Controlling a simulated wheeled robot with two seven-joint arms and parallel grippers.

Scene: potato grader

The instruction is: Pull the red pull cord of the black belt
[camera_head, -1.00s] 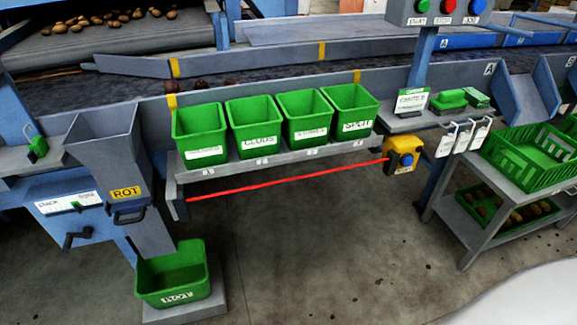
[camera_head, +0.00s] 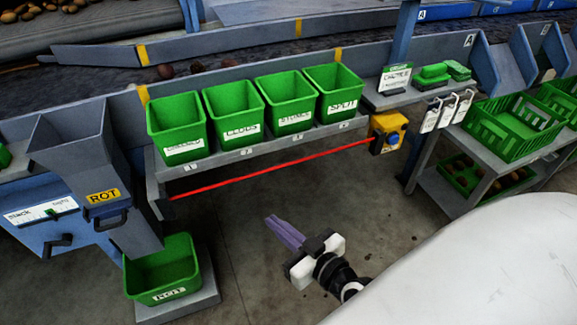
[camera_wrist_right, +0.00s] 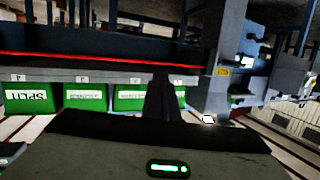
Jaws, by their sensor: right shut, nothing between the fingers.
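The red pull cord (camera_head: 270,168) runs taut below the front of the bin shelf, from a bracket at the left up to a yellow switch box (camera_head: 388,132) at the right. The black belt (camera_head: 205,70) lies behind the bins, with a few dark lumps on it. My right gripper (camera_head: 272,222) is shut and empty, below and in front of the cord, apart from it in the head view. In the right wrist view the cord (camera_wrist_right: 100,58) crosses above the dark shut fingers (camera_wrist_right: 160,98); that picture looks upside down. My left gripper is not in view.
Several green bins (camera_head: 232,112) stand on the grey shelf (camera_head: 265,142) above the cord. A rot chute (camera_head: 72,155) and a green floor bin (camera_head: 140,272) stand at the left. A rack with green crates (camera_head: 478,125) stands at the right. The floor under the cord is clear.

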